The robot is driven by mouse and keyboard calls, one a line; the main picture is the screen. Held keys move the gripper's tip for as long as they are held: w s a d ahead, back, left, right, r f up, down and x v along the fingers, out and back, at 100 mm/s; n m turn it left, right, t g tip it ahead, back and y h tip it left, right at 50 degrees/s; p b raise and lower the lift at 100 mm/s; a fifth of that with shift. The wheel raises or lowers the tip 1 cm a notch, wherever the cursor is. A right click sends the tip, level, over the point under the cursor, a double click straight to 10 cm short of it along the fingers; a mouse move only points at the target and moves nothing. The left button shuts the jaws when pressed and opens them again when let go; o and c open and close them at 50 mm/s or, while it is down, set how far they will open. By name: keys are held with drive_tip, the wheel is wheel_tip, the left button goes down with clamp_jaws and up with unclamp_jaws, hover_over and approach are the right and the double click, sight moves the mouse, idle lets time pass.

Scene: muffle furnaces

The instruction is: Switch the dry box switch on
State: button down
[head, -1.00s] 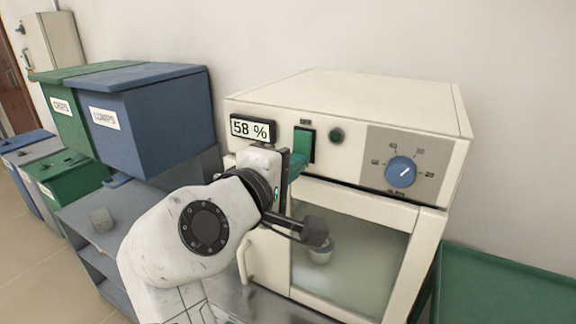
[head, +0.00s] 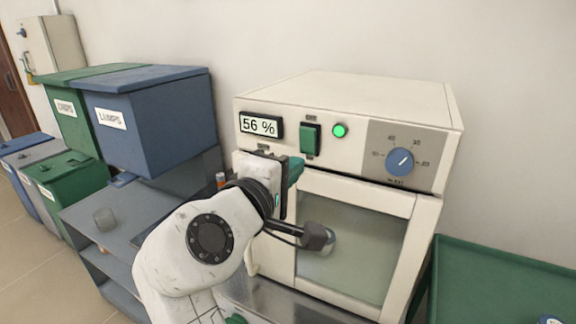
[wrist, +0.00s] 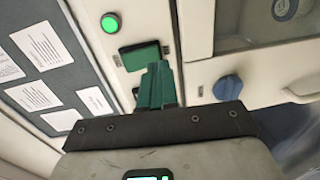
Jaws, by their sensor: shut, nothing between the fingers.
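The cream dry box (head: 350,95) has a green rocker switch (head: 310,139) on its front panel, beside a lamp (head: 339,130) that glows bright green. The display (head: 259,125) left of the switch reads 56 %. My gripper (head: 296,170) is shut and empty, its green fingers just below the switch. In the wrist view the fingertips (wrist: 157,72) overlap the lower edge of the switch (wrist: 141,54); I cannot tell whether they touch it. The lit lamp (wrist: 111,24) shows there too. My wrist hides part of the dry box's left front.
A blue dial (head: 399,161) sits right of the lamp. Below is a glass door (head: 350,250) with a small vessel behind it. A blue bin (head: 150,120) and green bin (head: 70,110) stand left on a grey shelf unit. A green tray (head: 500,280) lies right.

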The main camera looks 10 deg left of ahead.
drive_tip(key=f+b+v, duration=0.1)
drive_tip(key=f+v, duration=0.1)
drive_tip(key=v, duration=0.8)
drive_tip(key=shift+s+b, duration=0.25)
drive_tip(key=shift+b, duration=0.05)
drive_tip(key=shift+a+f, duration=0.1)
drive_tip(key=shift+f, duration=0.1)
drive_tip(key=s+d+f+m+g, duration=0.1)
drive_tip(key=d+f+m+g, duration=0.6)
drive_tip(key=d+f, duration=1.85)
drive_tip(key=s+d+f+m+g+y, duration=0.1)
drive_tip(key=s+d+f+g, duration=0.1)
drive_tip(key=s+d+f, duration=0.3)
drive_tip(key=s+d+f+m+g+y, duration=0.1)
drive_tip(key=s+d+f+m+g, duration=0.15)
drive_tip(key=s+f, duration=0.4)
drive_tip(key=s+d+f+m+g+y, duration=0.1)
drive_tip(key=s+f+m, duration=0.1)
drive_tip(key=s, duration=0.5)
drive_tip(key=s+d+f+m+g+y, duration=0.1)
drive_tip(key=s+f+m+g+y, duration=0.1)
drive_tip(key=s+f, duration=0.2)
drive_tip(key=s, duration=0.3)
drive_tip(key=shift+d+f+y, duration=0.25)
drive_tip(key=shift+f+y, duration=0.05)
